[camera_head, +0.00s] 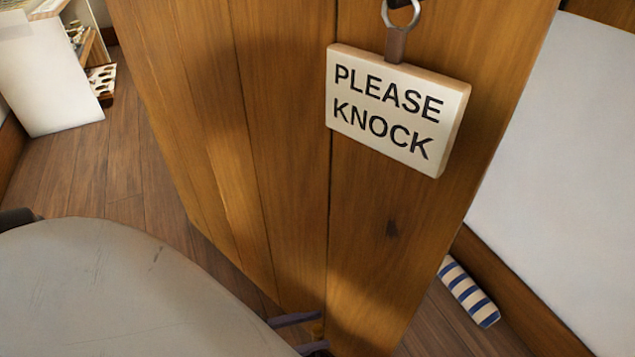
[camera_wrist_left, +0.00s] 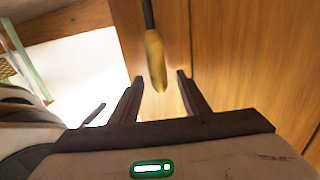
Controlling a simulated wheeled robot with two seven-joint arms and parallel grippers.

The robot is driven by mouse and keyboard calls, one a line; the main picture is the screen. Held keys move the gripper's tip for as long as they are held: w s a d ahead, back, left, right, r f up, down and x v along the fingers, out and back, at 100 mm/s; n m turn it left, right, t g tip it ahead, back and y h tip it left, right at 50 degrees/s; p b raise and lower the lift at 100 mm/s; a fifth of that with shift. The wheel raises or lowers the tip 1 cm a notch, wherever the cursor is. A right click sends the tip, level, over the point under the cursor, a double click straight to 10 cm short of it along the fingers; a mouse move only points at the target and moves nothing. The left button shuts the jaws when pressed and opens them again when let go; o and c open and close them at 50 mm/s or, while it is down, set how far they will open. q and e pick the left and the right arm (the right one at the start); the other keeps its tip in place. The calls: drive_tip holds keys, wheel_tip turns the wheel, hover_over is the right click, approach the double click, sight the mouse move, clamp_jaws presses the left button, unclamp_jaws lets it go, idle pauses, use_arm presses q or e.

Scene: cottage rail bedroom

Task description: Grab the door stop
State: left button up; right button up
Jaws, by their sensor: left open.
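In the left wrist view, a slim dark rod with a rounded tan tip (camera_wrist_left: 156,62) stands out in front of the wooden door. It may be the door stop, but I cannot tell for sure. My left gripper (camera_wrist_left: 160,78) is open, with this tip between and just beyond its fingertips; I see no grip on it. My right gripper is not in view.
A "PLEASE KNOCK" sign (camera_head: 396,108) hangs on the door from a ring. A blue-and-white striped cushion-like roll (camera_head: 468,290) lies on the floor by the right wall, past the door edge. A white shelf unit (camera_head: 50,80) stands at far left. Wooden floor (camera_head: 105,170) between is clear.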

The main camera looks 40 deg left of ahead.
use_arm(q)
drive_tip(key=shift+x, duration=0.8)
clamp_jaws()
idle(0.7)
drive_tip(key=shift+w+r, duration=0.1)
drive_tip(key=shift+r, duration=0.05)
